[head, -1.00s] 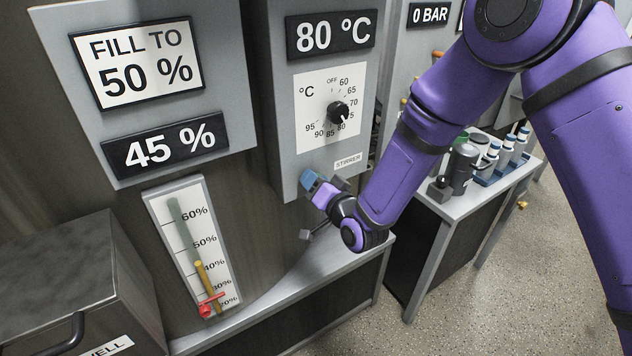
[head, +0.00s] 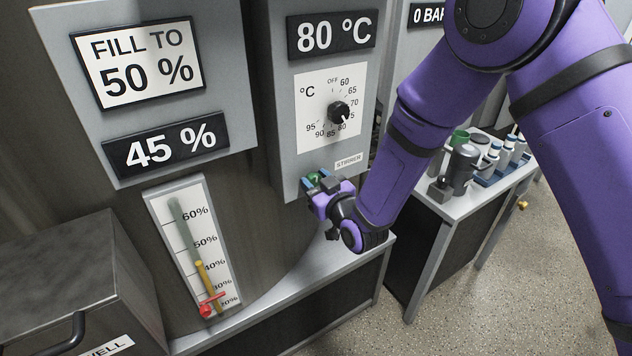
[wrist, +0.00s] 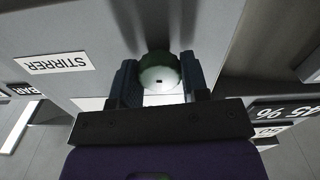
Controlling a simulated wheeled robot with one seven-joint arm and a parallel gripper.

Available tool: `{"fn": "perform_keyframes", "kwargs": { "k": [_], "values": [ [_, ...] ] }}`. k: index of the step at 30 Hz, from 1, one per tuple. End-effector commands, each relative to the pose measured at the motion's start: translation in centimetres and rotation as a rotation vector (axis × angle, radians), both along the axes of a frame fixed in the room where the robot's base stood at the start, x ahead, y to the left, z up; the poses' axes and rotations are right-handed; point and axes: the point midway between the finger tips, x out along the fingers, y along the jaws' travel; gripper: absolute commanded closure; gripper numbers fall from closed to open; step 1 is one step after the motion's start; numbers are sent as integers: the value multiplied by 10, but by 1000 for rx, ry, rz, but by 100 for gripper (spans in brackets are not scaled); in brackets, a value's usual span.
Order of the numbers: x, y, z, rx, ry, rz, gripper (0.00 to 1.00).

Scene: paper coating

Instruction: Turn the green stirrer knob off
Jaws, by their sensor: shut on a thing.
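The green stirrer knob (head: 314,178) is on the lower part of the grey control panel, below and left of the white STIRRER label (head: 349,161). My gripper (head: 318,182) is at the panel, shut on the knob with one finger on each side. The STIRRER label also shows in the wrist view (wrist: 55,63).
Above is the black temperature dial (head: 338,112), with an 80 °C display (head: 331,33). A level gauge (head: 193,245) with a red valve handle (head: 212,304) stands at left. A side table (head: 440,205) with bottles is behind my arm.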

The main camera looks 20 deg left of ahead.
Motion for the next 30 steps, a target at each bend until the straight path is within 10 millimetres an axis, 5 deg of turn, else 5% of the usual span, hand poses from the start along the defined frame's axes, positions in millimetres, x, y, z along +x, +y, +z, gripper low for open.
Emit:
{"fn": "perform_keyframes", "kwargs": {
  "k": [23, 24, 26, 30],
  "values": [
    [-1, 0, -1, -67, -72, 0, 82],
    [-1, 0, -1, -67, -72, 0, 49],
    [-1, 0, -1, -66, -73, 1, 35],
    [0, 0, -1, -65, -73, 1, 33]
  ]
}}
